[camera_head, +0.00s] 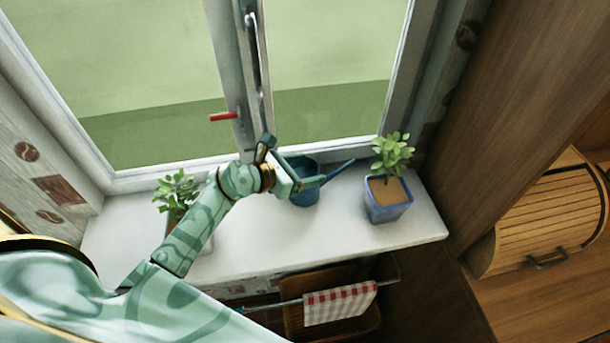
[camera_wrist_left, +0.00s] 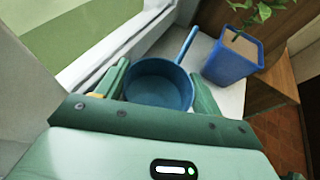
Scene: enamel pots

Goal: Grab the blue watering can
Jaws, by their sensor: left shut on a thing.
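The blue watering can (camera_head: 306,191) stands on the white windowsill (camera_head: 270,240), its spout pointing right toward a potted plant. My left gripper (camera_head: 301,181) is at the can, partly covering it in the head view. In the left wrist view the can (camera_wrist_left: 160,84) shows its open round top between the two fingers of my left gripper (camera_wrist_left: 162,92), with its spout toward the upper right. The left gripper is shut on the can. The can looks upright. My right gripper is in neither view.
A plant in a blue pot (camera_head: 387,198) stands right of the can, close to the spout tip. Another plant (camera_head: 177,193) is at the left, partly behind my arm. A checked towel (camera_head: 340,303) hangs below the sill.

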